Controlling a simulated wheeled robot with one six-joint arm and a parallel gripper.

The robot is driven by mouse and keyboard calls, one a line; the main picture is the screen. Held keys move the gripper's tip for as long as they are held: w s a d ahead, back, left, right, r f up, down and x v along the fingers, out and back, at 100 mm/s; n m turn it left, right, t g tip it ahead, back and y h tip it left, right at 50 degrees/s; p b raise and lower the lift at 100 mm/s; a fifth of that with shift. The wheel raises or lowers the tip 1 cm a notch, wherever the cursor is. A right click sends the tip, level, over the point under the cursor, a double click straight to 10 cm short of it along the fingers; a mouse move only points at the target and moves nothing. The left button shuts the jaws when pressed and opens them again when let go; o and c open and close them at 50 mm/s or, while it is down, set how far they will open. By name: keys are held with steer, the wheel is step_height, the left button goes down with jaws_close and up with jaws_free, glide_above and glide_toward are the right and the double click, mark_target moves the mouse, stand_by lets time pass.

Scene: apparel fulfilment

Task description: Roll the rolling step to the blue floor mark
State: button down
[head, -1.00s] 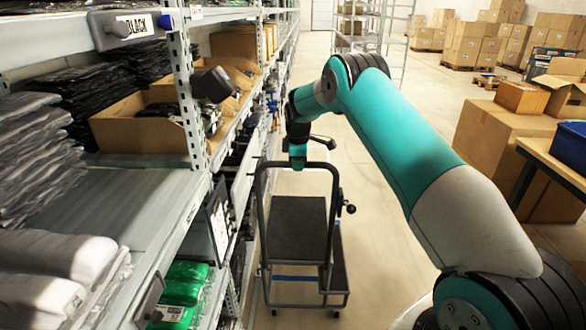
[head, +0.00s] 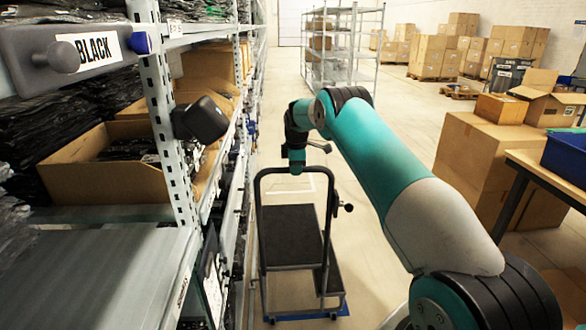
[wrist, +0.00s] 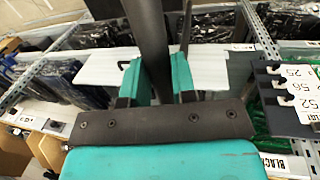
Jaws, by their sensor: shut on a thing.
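The rolling step (head: 292,232), a dark two-tread step with a grey tube frame and tall hoop handle, stands upright in the aisle beside the shelving. My gripper (head: 296,167) is at the top bar of its handle, on the far side of the shelf post. In the wrist view the teal fingers (wrist: 160,84) are shut on the dark handle bar (wrist: 148,40). The blue floor mark (head: 310,315) shows as a strip along the step's near bottom edge; the step hides much of it, so I cannot tell how well the two line up.
Shelving with a bin (head: 105,165) of black packs runs close along the left. A table with a blue bin (head: 567,152) and large cartons (head: 480,165) stand at the right. A wire rack (head: 345,50) stands farther down the aisle. Open floor lies beyond the step.

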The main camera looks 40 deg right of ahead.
steer(key=shift+a, duration=0.1)
steer(key=c, duration=0.9)
jaws_free()
steer(key=shift+c, duration=0.2)
step_height(320, 180, up, 17)
steer(key=s+a+b, duration=0.1)
steer(key=s+b, duration=0.1)
steer(key=shift+s+a, duration=0.35)
steer(key=shift+s, duration=0.05)
